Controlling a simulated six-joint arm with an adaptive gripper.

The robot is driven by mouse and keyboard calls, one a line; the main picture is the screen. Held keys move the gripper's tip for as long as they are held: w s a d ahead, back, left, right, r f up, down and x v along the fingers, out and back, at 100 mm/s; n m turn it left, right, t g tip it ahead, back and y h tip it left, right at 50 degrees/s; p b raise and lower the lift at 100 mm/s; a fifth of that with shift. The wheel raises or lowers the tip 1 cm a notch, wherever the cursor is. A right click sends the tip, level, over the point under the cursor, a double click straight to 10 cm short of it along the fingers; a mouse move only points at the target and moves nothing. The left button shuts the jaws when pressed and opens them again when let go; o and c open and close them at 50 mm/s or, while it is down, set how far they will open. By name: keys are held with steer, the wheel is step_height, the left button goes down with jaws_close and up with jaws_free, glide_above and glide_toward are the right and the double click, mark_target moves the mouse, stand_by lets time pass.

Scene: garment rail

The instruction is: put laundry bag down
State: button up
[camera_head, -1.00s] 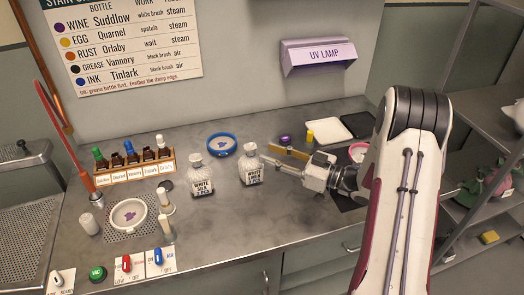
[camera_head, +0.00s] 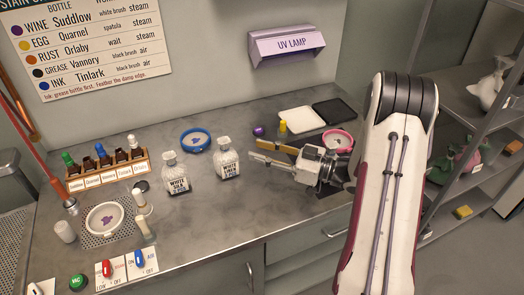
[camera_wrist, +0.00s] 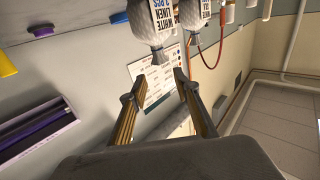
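Two white, jar-shaped laundry bags with printed labels stand upright on the grey counter (camera_head: 250,215). The right bag (camera_head: 227,164) also shows in the wrist view (camera_wrist: 150,22), where its label reads white linen. The left bag (camera_head: 175,178), labelled white silk, stands close beside it; it is partly visible in the wrist view (camera_wrist: 194,14). My gripper (camera_head: 254,150) is just right of the linen bag, low over the counter. In the wrist view its two fingers (camera_wrist: 158,88) are spread with nothing between them, and both bags are beyond the tips.
A blue ring dish (camera_head: 196,141) is behind the bags. A bottle rack (camera_head: 108,172) and a white dish (camera_head: 106,218) are left. White (camera_head: 301,121) and black (camera_head: 335,112) trays, a purple pot (camera_head: 259,131) and a pink-rimmed dish (camera_head: 338,140) lie behind my gripper. Front-centre counter is clear.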

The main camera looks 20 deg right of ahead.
steer(key=w+d+r+m+h, duration=0.2)
steer(key=w+r+h, duration=0.4)
steer(key=r+h, duration=0.2)
steer(key=s+d+r+m+h, duration=0.2)
steer(key=s+r+m+h, duration=0.1)
steer(key=s+r+h, duration=0.35)
steer(key=s+a+m+g, duration=0.1)
steer(key=s+a, duration=0.3)
steer(key=s, duration=0.6)
steer(key=s+a+f+m+g+y, duration=0.1)
steer(key=s+a+g, duration=0.2)
steer(key=s, duration=0.7)
steer(key=s+a+m+g, duration=0.2)
steer(key=s+a, duration=0.4)
steer(key=s, duration=0.5)
steer(key=shift+a+f+g+y, duration=0.25)
steer(key=shift+f+g+y, duration=0.15)
steer(key=shift+g, duration=0.2)
steer(key=shift+s, duration=0.1)
